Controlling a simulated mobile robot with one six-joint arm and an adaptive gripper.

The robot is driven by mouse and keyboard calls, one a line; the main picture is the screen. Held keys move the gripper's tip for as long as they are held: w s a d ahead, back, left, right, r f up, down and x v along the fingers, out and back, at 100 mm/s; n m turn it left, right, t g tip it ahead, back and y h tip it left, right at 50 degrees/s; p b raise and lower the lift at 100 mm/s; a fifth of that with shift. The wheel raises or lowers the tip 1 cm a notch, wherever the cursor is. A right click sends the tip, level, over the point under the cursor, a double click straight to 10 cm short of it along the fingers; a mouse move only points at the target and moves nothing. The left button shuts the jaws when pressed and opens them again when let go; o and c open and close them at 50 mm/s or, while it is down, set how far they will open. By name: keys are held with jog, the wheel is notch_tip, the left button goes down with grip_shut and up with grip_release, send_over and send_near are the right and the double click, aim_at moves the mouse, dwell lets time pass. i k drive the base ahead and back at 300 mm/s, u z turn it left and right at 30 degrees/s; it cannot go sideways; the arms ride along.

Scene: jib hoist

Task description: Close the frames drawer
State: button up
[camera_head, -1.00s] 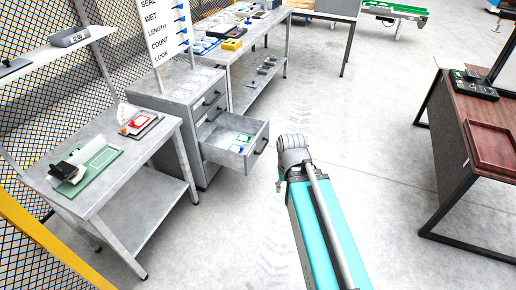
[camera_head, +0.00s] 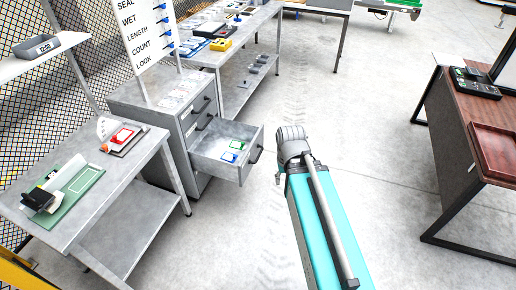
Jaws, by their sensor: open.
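A grey metal cabinet (camera_head: 166,125) stands left of centre. Its lowest visible drawer (camera_head: 217,172) is pulled out to the right, with a dark handle (camera_head: 257,154) on its front. Inside lie a green-edged frame (camera_head: 237,145) and a blue item (camera_head: 229,157). The two drawers above it look shut. My turquoise arm link and its grey joint show just right of the open drawer, with a small gap between them in the picture. My gripper itself cannot be made out.
A workbench (camera_head: 148,160) stands left of the cabinet, with a green board (camera_head: 75,196) and a red-framed item (camera_head: 122,136) on it. A longer bench (camera_head: 255,35) is behind. A brown table (camera_head: 460,130) stands at right. The floor between is clear.

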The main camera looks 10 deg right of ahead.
aim_at(205, 153)
jog(key=i, duration=1.2)
jog(key=u, duration=0.3)
jog(key=k, duration=0.75)
jog(key=u, duration=0.65)
jog(key=k, duration=0.6)
jog(key=z, duration=0.2)
jog(key=i, duration=0.85)
jog(key=z, duration=0.5)
